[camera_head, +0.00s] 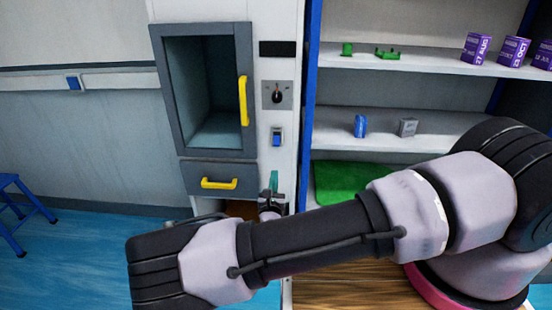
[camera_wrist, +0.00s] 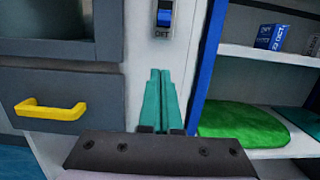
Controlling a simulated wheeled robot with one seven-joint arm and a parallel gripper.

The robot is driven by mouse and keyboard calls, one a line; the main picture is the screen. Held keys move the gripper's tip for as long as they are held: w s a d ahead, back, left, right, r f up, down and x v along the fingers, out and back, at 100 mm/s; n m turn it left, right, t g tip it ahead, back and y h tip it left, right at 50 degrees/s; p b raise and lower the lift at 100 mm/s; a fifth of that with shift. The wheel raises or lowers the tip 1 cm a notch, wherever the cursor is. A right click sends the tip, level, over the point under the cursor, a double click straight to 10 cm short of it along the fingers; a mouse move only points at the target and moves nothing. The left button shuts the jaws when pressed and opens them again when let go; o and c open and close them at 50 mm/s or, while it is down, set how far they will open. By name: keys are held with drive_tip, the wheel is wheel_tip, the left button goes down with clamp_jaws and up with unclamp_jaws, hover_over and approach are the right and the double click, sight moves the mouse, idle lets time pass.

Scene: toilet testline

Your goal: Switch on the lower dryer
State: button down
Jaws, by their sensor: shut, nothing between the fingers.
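The dryer is a white and grey cabinet unit. Its grey-framed front (camera_head: 166,100) has a see-through pane and an upright yellow handle (camera_head: 243,101). On the white panel to the right, a blue rocker switch (camera_head: 277,136) sits below a round black knob (camera_head: 277,95). The switch also shows at the top of the wrist view (camera_wrist: 164,18), cut by the frame edge, with dark lettering under it. I cannot tell whether it is on or off. My gripper (camera_head: 273,177) is below the switch, apart from it. Its teal fingers (camera_wrist: 160,74) are shut together, empty, pointing up.
A grey drawer with a yellow handle (camera_head: 219,184) is below the dryer front. A blue-edged shelf stands at right, with a green cloth (camera_head: 345,183), a blue box (camera_head: 360,126) and purple boxes (camera_head: 477,47). A blue stool (camera_head: 20,210) stands at far left. My arm covers the lower right.

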sight(277, 152)
drive_tip(key=w, duration=0.3)
drive_tip(key=w+r, duration=0.1)
drive_tip(key=w, duration=0.5)
drive_tip(key=shift+w+d+r, duration=0.1)
drive_tip(key=shift+d+r, duration=0.1)
drive_tip(key=r, duration=0.1)
drive_tip(key=s+r, duration=0.1)
drive_tip(key=shift+a+r, duration=0.1)
drive_tip(key=shift+r, duration=0.3)
drive_tip(key=shift+s+r, duration=0.15)
drive_tip(key=shift+r, duration=0.25)
